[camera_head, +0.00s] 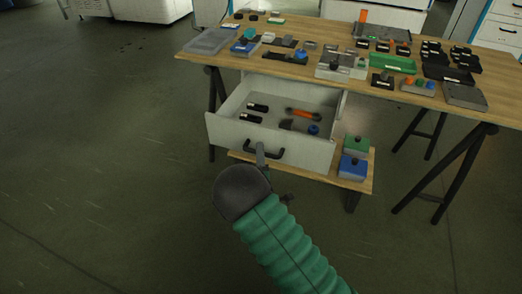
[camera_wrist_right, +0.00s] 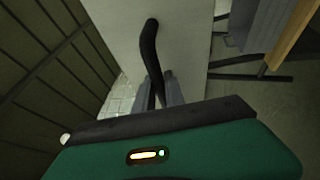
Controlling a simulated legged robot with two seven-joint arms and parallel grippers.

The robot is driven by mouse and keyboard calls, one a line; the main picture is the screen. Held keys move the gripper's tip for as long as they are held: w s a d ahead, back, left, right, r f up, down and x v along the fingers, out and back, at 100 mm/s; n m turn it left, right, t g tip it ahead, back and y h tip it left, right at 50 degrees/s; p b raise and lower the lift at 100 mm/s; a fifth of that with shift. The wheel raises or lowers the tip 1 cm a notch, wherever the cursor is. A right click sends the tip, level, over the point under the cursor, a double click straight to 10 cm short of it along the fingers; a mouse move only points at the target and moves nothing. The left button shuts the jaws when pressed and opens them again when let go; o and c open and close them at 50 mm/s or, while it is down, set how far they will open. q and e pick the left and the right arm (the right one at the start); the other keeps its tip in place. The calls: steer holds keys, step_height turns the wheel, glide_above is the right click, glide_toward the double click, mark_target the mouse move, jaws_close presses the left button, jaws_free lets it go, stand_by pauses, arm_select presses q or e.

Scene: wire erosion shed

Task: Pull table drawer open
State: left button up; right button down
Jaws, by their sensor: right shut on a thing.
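The table drawer (camera_head: 225,133) is white and stands pulled out from under the wooden table (camera_head: 200,48) in the head view. Black items and an orange-handled tool lie inside it. Its black bar handle (camera_head: 278,152) is on the front panel. My right gripper (camera_head: 261,150) is at the handle, its arm coming up from the bottom with a green sleeve. In the right wrist view, the gripper's grey fingers (camera_wrist_right: 165,92) are shut on the black handle (camera_wrist_right: 149,45), in front of the pale drawer front (camera_wrist_right: 190,45). My left gripper is in neither view.
The tabletop holds many small parts, trays and a green bin (camera_head: 393,63). A low wooden shelf (camera_head: 358,184) below carries a green box (camera_head: 356,145) and a blue box (camera_head: 354,168). Black trestle legs (camera_head: 445,175) stand at right. The floor in front and left is clear.

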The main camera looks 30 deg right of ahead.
steer(key=shift+f, duration=0.2)
steer(key=c, duration=1.4)
jaws_free()
steer(key=shift+d, duration=0.1)
steer(key=shift+r, duration=0.1)
steer(key=p+v, duration=0.4)
steer(key=v, duration=1.2)
steer(key=shift+s, duration=0.3)
